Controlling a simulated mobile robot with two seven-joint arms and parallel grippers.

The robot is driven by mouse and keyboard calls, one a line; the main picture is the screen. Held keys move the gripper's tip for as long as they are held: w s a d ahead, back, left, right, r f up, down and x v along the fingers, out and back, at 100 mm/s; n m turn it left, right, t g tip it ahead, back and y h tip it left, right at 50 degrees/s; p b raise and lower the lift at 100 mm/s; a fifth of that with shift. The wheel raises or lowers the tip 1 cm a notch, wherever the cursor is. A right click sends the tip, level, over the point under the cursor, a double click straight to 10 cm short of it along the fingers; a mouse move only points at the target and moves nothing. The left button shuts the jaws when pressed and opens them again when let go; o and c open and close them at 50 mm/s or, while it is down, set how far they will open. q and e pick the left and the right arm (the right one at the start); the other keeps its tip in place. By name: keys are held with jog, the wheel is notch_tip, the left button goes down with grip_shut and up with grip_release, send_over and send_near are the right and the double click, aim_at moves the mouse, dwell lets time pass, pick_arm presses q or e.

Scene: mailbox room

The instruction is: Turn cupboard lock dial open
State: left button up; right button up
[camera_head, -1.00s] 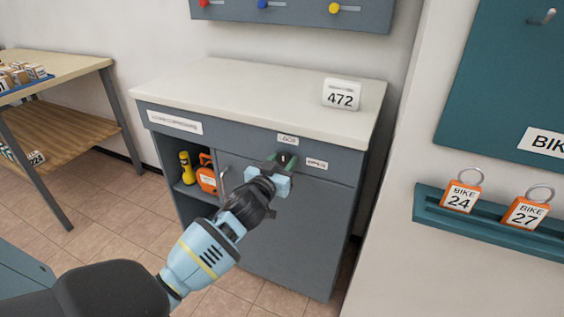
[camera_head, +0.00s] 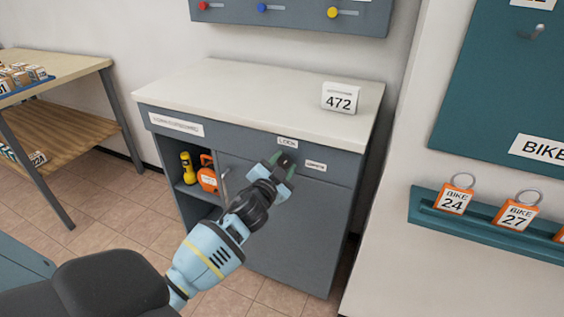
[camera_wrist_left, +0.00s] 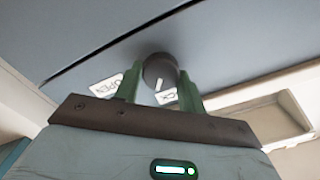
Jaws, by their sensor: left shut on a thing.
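The grey cupboard (camera_head: 290,225) has a dark round lock dial (camera_wrist_left: 160,68) on its front, below the worktop. My left gripper (camera_head: 282,164) has its green fingers on both sides of the dial, which shows small and dark between them in the head view. In the left wrist view the gripper (camera_wrist_left: 160,84) is shut on the dial. The dial's white mark points towards the partly hidden lock label (camera_wrist_left: 167,97). The open label (camera_wrist_left: 106,86) is to its left in that view. My right gripper is not in view.
A white 472 sign (camera_head: 340,98) stands on the worktop (camera_head: 240,90). An open shelf at the left holds a yellow torch (camera_head: 188,167) and an orange case (camera_head: 207,175). A teal rack (camera_head: 480,230) with bike tags is on the right wall.

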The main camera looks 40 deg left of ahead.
pick_arm(q)
jog(key=m, duration=0.3)
jog(key=shift+m+p, duration=0.35)
jog(key=shift+m, duration=0.05)
jog(key=m, duration=0.3)
jog(key=shift+p, duration=0.3)
jog(key=shift+f+m, duration=0.15)
jog(key=shift+m, duration=1.85)
jog(key=o, duration=1)
jog(key=shift+c, duration=0.2)
jog(key=shift+s+d, duration=0.1)
jog(key=v, duration=0.7)
jog(key=shift+s+p, duration=0.3)
jog(key=shift+p, duration=0.1)
jog(key=shift+d, duration=0.1)
